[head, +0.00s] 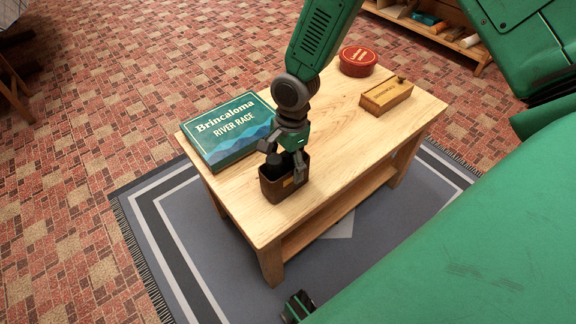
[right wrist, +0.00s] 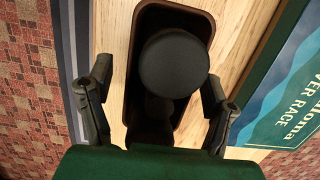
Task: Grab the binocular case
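The binocular case is a small dark brown, open-topped box (head: 284,190) near the table's front edge; in the right wrist view its rim (right wrist: 206,25) shows around a black round object (right wrist: 174,64) inside. My right gripper (head: 284,166) points down over the case. In the right wrist view the right gripper's fingers (right wrist: 157,98) are spread, one on each side of the case. The left finger is apart from the wall; the right one is close to it, and I cannot tell if it touches. My left gripper does not show clearly.
The wooden table (head: 330,130) also holds a green game box (head: 228,133) at left, a red round tin (head: 358,61) and a small wooden box (head: 386,95). The table stands on a grey rug (head: 190,262). A low shelf (head: 440,38) stands at the back right.

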